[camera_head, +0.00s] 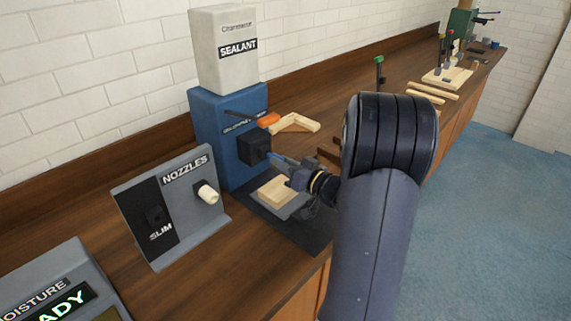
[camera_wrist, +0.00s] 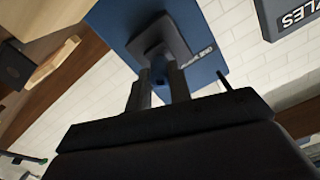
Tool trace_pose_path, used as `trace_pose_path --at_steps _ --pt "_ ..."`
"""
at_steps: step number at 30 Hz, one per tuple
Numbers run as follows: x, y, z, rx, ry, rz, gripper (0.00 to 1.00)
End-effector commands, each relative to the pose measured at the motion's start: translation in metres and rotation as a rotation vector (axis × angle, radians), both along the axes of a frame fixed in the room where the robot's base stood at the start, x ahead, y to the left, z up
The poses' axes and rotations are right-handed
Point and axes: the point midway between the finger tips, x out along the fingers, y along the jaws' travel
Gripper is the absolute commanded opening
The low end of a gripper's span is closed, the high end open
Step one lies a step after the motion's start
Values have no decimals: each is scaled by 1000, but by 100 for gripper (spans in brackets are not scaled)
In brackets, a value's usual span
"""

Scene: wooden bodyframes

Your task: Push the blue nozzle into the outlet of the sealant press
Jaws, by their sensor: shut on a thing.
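The sealant press (camera_head: 209,130) is a blue body with a white SEALANT box on top; its blue body also shows in the wrist view (camera_wrist: 221,62). Its outlet is in a dark block (camera_head: 252,150) on the front, which appears just beyond my fingertips in the wrist view (camera_wrist: 163,42). My gripper (camera_head: 287,166) is in front of this block, shut on the blue nozzle (camera_head: 276,156). Only a thin blue piece of the nozzle shows, pointing at the block. I cannot tell whether it touches the outlet. My fingers (camera_wrist: 158,82) mostly hide it in the wrist view.
A grey NOZZLES stand (camera_head: 190,224) with a cream nozzle (camera_head: 208,192) stands left of the press; its SLIM place looks empty. A wooden block (camera_head: 276,190) lies on a plate below my gripper. A wooden frame piece (camera_head: 297,123) and an orange item (camera_head: 268,120) are behind.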

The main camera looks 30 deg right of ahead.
Motion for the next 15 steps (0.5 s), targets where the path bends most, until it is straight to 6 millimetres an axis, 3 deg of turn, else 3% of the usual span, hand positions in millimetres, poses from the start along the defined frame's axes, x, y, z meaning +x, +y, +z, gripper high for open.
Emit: trace_pose_path --at_steps 15 --pt "13 5 0 0 0 1 0"
